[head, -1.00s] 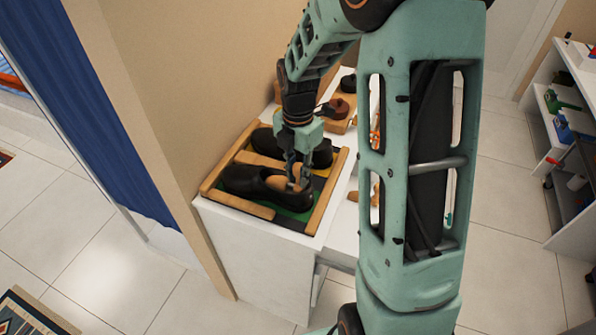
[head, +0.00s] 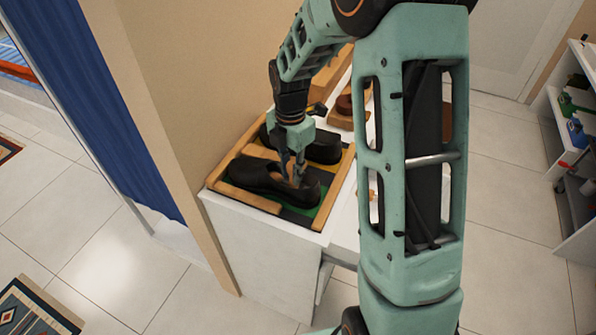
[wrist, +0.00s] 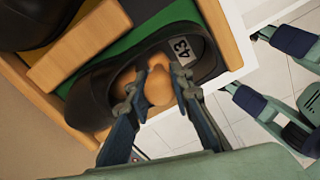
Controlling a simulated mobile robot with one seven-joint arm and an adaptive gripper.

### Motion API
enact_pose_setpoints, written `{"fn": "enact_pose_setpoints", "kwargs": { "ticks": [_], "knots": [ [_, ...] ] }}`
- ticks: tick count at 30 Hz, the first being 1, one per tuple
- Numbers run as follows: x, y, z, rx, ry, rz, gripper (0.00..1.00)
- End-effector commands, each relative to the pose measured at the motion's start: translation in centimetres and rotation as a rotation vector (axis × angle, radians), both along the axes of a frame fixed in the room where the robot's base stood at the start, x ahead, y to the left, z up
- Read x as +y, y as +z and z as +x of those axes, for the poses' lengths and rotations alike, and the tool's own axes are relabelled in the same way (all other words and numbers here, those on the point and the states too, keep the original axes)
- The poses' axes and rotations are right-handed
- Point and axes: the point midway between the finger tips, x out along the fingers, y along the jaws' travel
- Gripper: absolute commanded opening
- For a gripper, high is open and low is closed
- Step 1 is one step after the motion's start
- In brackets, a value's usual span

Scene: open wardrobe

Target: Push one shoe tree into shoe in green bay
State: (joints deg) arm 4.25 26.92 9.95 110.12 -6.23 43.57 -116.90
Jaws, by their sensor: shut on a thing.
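A black shoe (head: 258,178) lies in the green bay (head: 300,215) at the front of a wooden-framed tray (head: 342,180). It also shows in the wrist view (wrist: 93,97), with a white "43" label on its insole. My gripper (head: 292,178) reaches down into the shoe's opening. In the wrist view my gripper (wrist: 155,92) is shut on a light wooden shoe tree (wrist: 158,88), whose rounded end shows between the fingertips inside the shoe. The rest of the shoe tree is hidden by the shoe and fingers.
A second black shoe (head: 322,148) lies in the yellow bay behind. The tray stands on a white cabinet (head: 262,250) against a beige wall panel (head: 165,120). Brown wooden items (head: 345,108) lie farther back. A white shelf unit (head: 570,190) stands at the right, beyond open tiled floor.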

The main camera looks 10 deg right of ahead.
Motion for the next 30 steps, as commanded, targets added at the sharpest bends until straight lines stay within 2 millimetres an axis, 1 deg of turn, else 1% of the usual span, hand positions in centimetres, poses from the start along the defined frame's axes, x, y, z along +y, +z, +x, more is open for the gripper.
{"fn": "enact_pose_setpoints", "kwargs": {
  "ticks": [11, 12, 17, 18, 23, 27, 28, 30],
  "knots": [
    [0.11, 0.22, 0.27, -0.003, 0.0, -0.001, 0.0],
    [0.1, 0.23, 0.27, -0.003, 0.0, -0.001, 0.21],
    [0.06, 0.25, 0.28, -0.003, -0.001, -0.003, 0.39],
    [0.06, 0.25, 0.27, -0.003, -0.001, -0.003, 0.4],
    [0.04, 0.25, 0.27, -0.003, -0.001, -0.003, 0.4],
    [0.03, 0.24, 0.25, -0.003, -0.001, -0.003, 0.56],
    [0.03, 0.24, 0.25, -0.003, -0.001, -0.003, 0.58],
    [0.03, 0.25, 0.28, -0.003, -0.001, -0.003, 0.58]
  ]
}}
